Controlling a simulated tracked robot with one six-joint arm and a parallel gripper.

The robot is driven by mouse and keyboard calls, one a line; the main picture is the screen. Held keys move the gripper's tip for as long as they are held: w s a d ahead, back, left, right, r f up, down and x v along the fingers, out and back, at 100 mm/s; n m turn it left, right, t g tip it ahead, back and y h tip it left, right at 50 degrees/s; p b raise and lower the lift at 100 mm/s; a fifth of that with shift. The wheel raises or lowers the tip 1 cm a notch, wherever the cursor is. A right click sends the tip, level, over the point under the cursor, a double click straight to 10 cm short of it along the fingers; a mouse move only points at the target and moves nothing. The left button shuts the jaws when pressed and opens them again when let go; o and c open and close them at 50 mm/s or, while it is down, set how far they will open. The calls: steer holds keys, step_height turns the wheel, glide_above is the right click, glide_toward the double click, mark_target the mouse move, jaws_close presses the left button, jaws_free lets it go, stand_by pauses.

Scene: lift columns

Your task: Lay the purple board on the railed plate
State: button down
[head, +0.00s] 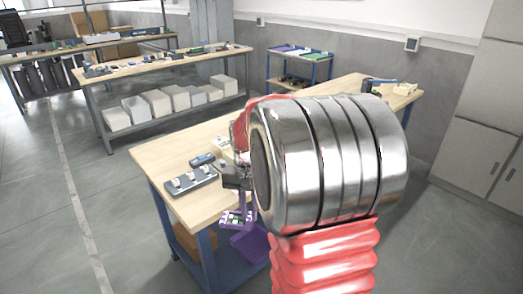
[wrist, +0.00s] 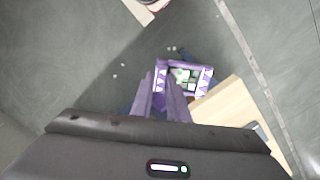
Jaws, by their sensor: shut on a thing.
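The purple board (head: 237,218), with white and green parts on it, hangs at the tips of my gripper (head: 248,212), beyond the table's front edge. In the wrist view the board (wrist: 205,76) shows at the finger ends, mostly to their right. My gripper (wrist: 161,82) has purple fingers and is shut on the board near its left edge; the exact contact is hard to see. A dark grey plate (head: 191,184) with several pale pieces on it lies on the table, left of my gripper. It may be the railed plate, but its rails are too small to tell.
The wooden table (head: 165,156) has a blue frame and small items beside the grey plate. A purple panel (head: 250,244) shows low beside the table. My arm hides much of the tabletop. Other benches (head: 150,66) stand behind; the floor at left is clear.

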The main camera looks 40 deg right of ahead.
steer(key=w+a+f+n, duration=0.3)
steer(key=w+a, duration=0.3)
steer(key=a, duration=0.4)
steer(key=w+a+f+n, duration=0.3)
steer(key=w+a+n, duration=0.3)
steer(key=a, duration=0.5)
steer(key=shift+w+f+n, duration=0.3)
steer(key=shift+w, duration=0.1)
steer(key=shift+a, duration=0.2)
